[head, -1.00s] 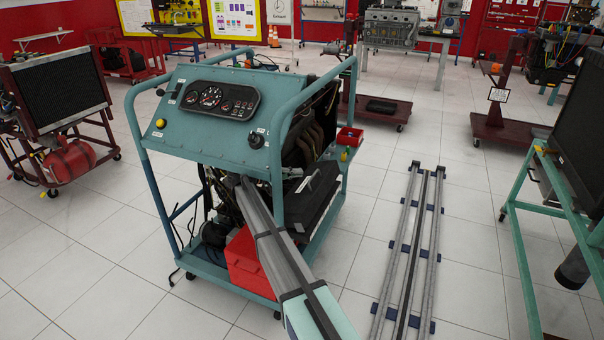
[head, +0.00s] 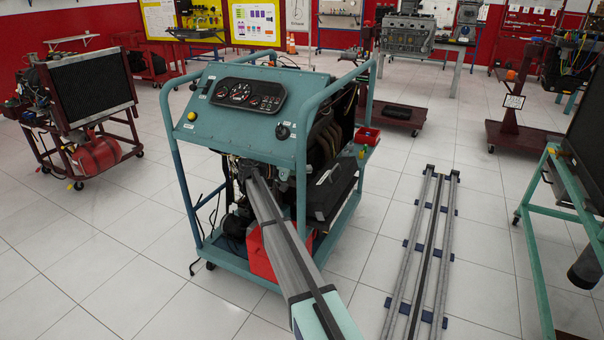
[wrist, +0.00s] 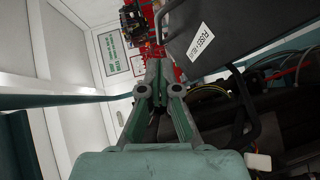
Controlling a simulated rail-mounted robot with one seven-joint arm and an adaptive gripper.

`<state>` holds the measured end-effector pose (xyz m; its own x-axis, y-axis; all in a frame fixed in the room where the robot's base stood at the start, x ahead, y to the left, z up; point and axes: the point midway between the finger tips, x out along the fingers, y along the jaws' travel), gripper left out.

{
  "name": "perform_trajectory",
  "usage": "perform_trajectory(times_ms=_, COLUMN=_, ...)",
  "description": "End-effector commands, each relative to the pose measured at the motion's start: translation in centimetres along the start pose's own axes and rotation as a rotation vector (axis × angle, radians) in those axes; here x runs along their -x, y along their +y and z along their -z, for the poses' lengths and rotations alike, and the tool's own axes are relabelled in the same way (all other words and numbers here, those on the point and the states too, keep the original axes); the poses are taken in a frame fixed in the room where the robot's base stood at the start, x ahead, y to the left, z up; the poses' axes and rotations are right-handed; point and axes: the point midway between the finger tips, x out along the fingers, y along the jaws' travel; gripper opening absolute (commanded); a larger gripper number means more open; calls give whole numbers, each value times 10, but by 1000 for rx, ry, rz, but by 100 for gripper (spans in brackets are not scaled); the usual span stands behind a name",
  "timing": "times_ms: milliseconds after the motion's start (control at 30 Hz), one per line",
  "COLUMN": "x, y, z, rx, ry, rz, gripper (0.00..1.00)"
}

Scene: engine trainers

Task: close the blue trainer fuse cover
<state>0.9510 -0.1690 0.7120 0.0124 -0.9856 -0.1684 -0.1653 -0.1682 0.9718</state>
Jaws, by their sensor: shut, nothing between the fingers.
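The blue trainer (head: 240,122) is a teal wheeled frame with a gauge panel. Its fuse cover is a dark lid with a white "FUSES + RELAYS" label (wrist: 200,42), at the upper right of the wrist view. Below the lid, wires and a dark space show, and the lid looks raised and tilted. In the head view, a black box (head: 332,193) with a pale mark sits at the trainer's right side; I cannot tell the lid's angle there. My gripper (wrist: 157,68) is shut and empty, left of and below the lid, apart from it. Its tip is hidden in the head view.
A red box (head: 262,258) sits on the trainer's lower shelf. A teal frame bar (wrist: 70,101) crosses left of my gripper. Long metal rails (head: 425,240) lie on the floor to the right. A radiator stand (head: 90,95) is at left.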

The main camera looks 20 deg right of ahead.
Motion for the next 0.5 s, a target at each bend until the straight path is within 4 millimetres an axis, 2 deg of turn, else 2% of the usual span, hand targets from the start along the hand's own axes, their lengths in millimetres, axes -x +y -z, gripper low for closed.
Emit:
perform_trajectory(times_ms=300, x=-52, y=-1, z=-1, rx=0, ry=-1, rz=0, gripper=0)
perform_trajectory(times_ms=500, x=-71, y=-1, z=0, rx=0, ry=1, rz=0, gripper=0)
